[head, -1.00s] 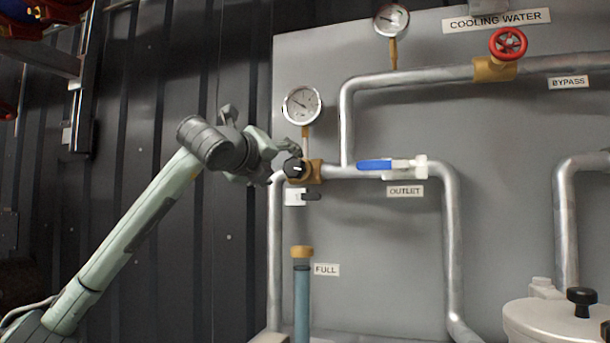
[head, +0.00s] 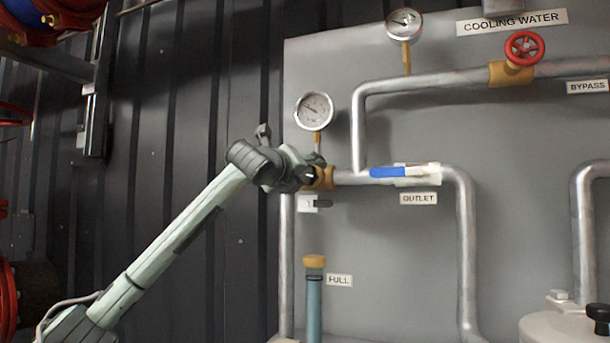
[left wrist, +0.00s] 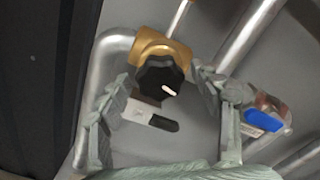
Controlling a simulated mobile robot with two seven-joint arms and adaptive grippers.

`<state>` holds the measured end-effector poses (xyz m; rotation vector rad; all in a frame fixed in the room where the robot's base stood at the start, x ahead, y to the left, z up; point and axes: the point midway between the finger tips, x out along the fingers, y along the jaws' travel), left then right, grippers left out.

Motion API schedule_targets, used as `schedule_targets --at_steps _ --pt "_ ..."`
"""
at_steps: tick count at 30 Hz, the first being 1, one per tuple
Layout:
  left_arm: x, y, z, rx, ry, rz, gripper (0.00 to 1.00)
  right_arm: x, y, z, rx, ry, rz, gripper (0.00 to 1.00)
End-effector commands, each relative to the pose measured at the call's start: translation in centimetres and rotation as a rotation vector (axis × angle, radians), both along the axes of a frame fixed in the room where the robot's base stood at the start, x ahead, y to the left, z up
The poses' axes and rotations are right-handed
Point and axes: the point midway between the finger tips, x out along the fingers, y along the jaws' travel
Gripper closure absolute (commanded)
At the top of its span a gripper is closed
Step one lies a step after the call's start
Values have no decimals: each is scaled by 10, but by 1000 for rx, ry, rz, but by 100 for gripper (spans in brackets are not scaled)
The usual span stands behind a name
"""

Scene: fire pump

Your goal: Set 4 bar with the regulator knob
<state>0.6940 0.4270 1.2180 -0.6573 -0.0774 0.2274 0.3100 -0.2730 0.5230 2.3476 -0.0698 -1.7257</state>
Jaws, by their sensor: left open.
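The regulator knob (left wrist: 160,77) is black with a white pointer mark and sits on a brass body (left wrist: 152,45). The brass body also shows in the head view (head: 323,178), where my gripper mostly covers the knob. My left gripper (head: 306,172) is open at the knob. In the left wrist view its fingers (left wrist: 155,92) stand on either side of the knob, with gaps visible; contact cannot be told. A round gauge (head: 314,111) stands above the regulator; its reading is too small to tell. My right gripper is not in view.
A blue-handled outlet valve (head: 388,172) sits right of the regulator. A small plate with a dark lever (head: 318,204) is just below it. A second gauge (head: 403,23) and a red handwheel (head: 524,48) are higher up. Dark corrugated wall (head: 180,110) lies left of the panel.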

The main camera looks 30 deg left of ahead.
Motion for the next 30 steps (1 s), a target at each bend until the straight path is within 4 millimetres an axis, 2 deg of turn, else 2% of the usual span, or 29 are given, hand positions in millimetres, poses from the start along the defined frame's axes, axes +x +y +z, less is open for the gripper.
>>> schedule_targets --at_steps 2,12,15,23,30 --pt "0 0 0 0 0 0 36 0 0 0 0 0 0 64" --pt "0 0 0 0 0 0 77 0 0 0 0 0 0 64" --pt "0 0 0 0 0 0 86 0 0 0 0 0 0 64" --pt "0 0 -1 31 7 0 86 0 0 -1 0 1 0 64" --pt "0 0 -1 155 38 -1 86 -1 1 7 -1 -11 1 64"
